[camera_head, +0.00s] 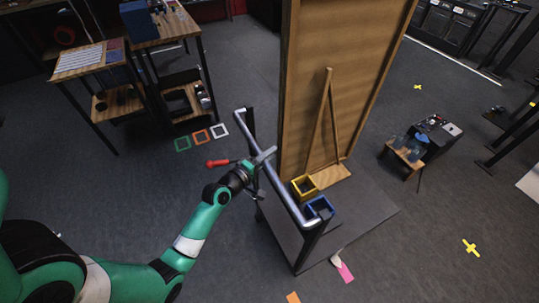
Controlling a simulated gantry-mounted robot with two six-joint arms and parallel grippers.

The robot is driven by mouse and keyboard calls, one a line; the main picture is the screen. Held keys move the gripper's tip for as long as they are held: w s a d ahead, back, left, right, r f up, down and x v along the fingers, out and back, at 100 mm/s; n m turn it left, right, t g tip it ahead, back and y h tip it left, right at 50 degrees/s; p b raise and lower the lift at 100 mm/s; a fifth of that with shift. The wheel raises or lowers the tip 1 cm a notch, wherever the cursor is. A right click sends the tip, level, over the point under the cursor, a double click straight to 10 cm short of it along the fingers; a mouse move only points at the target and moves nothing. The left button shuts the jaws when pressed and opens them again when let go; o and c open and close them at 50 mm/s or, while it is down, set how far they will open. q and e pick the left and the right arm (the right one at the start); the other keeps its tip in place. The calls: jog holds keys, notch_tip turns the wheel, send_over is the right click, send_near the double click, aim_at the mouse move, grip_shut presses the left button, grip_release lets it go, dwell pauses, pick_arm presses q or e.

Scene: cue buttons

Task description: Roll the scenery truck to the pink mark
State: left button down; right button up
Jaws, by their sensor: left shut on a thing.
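The scenery truck is a low dark platform (352,222) with a tall brown wooden flat (342,80) standing on it, braced at its back. A grey push bar (286,194) runs along its near left side. My left gripper (264,158) is shut on this bar near its upper middle. A pink mark (345,272) lies on the floor just off the platform's front edge, beside a small pale object that partly overlaps it. My right gripper is not in view.
A yellow box (304,187) and a blue box (319,208) sit by the bar. Green, orange and white square outlines (201,137) lie on the floor at left. Tables (90,62) stand upper left, a small cart (420,147) at right. Yellow crosses (471,248) and an orange mark (293,297) are on open floor.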

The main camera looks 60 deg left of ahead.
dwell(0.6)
pick_arm(q)
jog(key=shift+w+p, duration=0.3)
jog(key=shift+w, duration=0.45)
jog(key=c, duration=1)
grip_release()
jog(key=shift+w, duration=0.1)
jog(key=o, duration=0.3)
jog(key=shift+s, duration=0.3)
jog(key=shift+o, duration=0.2)
jog(key=shift+w, duration=0.1)
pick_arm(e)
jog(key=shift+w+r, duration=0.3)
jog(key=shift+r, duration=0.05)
